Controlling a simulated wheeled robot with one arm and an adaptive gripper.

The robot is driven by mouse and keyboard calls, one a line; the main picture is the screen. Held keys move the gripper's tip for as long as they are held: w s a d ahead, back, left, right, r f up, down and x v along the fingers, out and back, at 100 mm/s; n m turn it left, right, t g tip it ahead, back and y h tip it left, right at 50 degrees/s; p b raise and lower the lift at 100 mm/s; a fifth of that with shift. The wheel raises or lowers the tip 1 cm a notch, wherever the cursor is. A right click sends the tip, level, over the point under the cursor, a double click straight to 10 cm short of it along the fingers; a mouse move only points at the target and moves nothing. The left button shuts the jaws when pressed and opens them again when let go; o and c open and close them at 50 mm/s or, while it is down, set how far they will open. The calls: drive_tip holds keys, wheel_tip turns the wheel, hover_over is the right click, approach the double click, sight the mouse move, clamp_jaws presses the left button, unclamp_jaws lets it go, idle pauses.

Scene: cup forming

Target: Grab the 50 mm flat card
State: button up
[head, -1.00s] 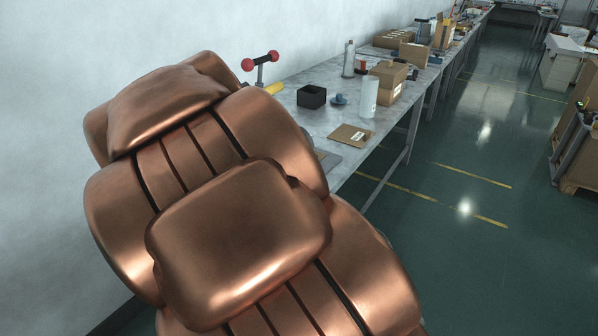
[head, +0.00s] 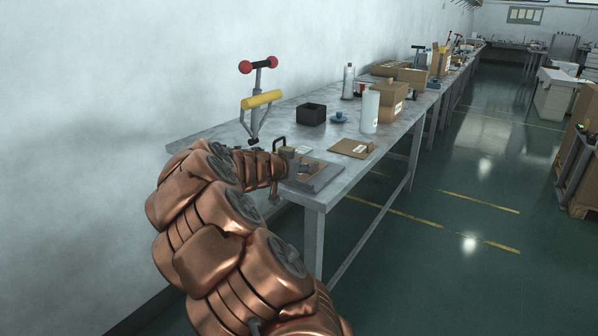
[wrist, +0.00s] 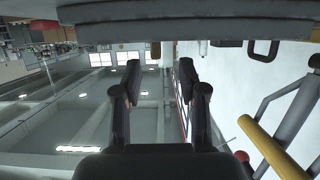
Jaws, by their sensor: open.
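A flat brown card-like sheet (head: 346,149) with a white label lies on the table in the head view, right of the dark plate. A small pale flat piece (head: 303,150) lies nearer the plate; I cannot tell which is the 50 mm card. My gripper (wrist: 158,75) is open and empty in the wrist view, its two dark fingers apart. In the head view my arm ends at the table's near end, left of the sheet, and its fingers are hard to make out. No card is clear in the wrist view.
A press with a yellow bar (head: 261,99) and red knobs stands left at the near end. A dark grey plate (head: 322,181) lies by the front edge. A black box (head: 311,114), a white cylinder (head: 370,111) and cardboard boxes (head: 391,92) stand farther back.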

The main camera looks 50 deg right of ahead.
drive_tip(key=shift+x, duration=3.1)
drive_tip(key=shift+s+f, duration=0.15)
drive_tip(key=shift+s, duration=0.05)
drive_tip(key=shift+c, duration=0.2)
clamp_jaws()
